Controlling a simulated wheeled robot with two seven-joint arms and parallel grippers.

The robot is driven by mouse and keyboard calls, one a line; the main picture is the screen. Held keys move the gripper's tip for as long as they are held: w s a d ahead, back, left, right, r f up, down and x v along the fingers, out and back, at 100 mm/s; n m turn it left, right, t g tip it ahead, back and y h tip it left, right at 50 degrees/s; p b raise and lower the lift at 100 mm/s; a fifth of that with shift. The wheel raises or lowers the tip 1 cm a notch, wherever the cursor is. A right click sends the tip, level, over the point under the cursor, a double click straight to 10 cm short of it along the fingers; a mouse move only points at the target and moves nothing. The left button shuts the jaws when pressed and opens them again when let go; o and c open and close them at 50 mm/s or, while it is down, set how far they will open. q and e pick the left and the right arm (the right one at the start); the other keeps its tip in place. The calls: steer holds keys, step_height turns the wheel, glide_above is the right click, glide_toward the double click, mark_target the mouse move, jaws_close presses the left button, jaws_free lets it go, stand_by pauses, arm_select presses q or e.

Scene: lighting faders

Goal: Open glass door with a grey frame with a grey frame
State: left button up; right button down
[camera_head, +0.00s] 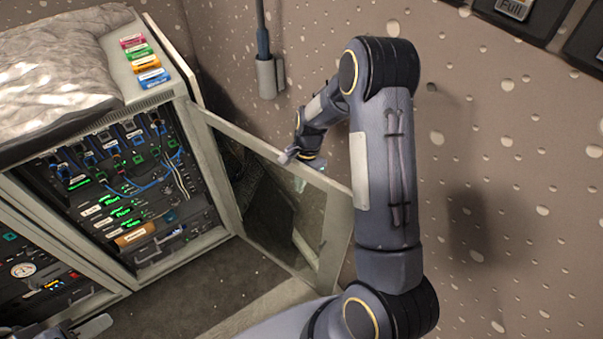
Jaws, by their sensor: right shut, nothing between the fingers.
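The glass door with a grey frame (204,117) stands swung open to the right of the rack cabinet, hinged at the cabinet's right front edge. Its dark glass pane (275,222) shows the floor and shadow. My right arm reaches down in front of the door's far right edge and hides part of it. My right gripper (284,158) is shut and empty at the door's top edge; I cannot tell whether it touches the frame. My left gripper (92,327) shows only partly at the bottom left edge, low in front of the cabinet; its opening is unclear.
The open cabinet (222,232) holds cables, green-lit modules and an orange roll. Colored labelled blocks (146,63) and a grey cloth (60,65) lie on top. A wall holder (268,78) hangs behind the door. Dark floor (195,285) lies clear before the cabinet.

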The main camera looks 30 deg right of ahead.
stand_by(0.3)
steer(key=s+a+m, duration=0.2)
steer(key=s+a, duration=0.1)
steer(key=a, duration=0.4)
steer(key=shift+a+t, duration=0.3)
steer(key=shift+a, duration=0.1)
steer(key=p+v, duration=0.7)
steer(key=v, duration=0.3)
steer(key=shift+s+d+p, duration=0.1)
steer(key=shift+p, duration=0.3)
steer(key=shift+s+f, duration=0.1)
